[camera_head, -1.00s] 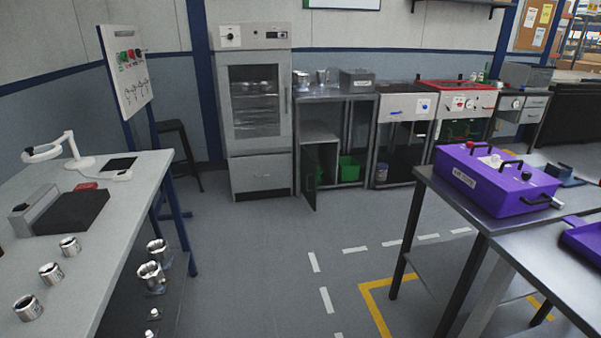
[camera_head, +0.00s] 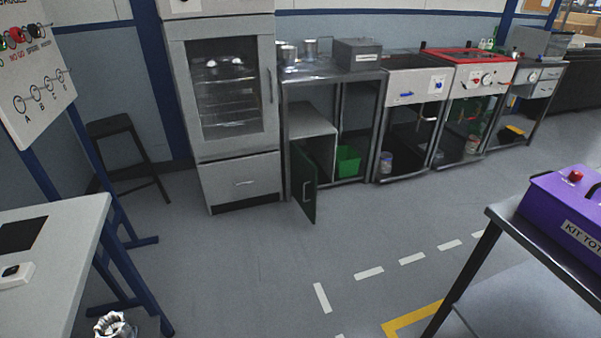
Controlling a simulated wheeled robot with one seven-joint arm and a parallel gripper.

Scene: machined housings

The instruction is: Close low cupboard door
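The low cupboard door (camera_head: 304,184) is a dark green panel with a small pale handle. It stands open, swung out into the room from the left side of the low cupboard under a steel bench (camera_head: 335,80). A grey inner box with a shelf (camera_head: 308,121) shows behind it, and a green bin (camera_head: 347,160) sits to its right inside the bench frame.
A tall glass-fronted cabinet (camera_head: 232,90) stands just left of the door. A purple case (camera_head: 570,215) sits on a table at right; a work table (camera_head: 75,265) is at left. The floor (camera_head: 250,275) between them is clear.

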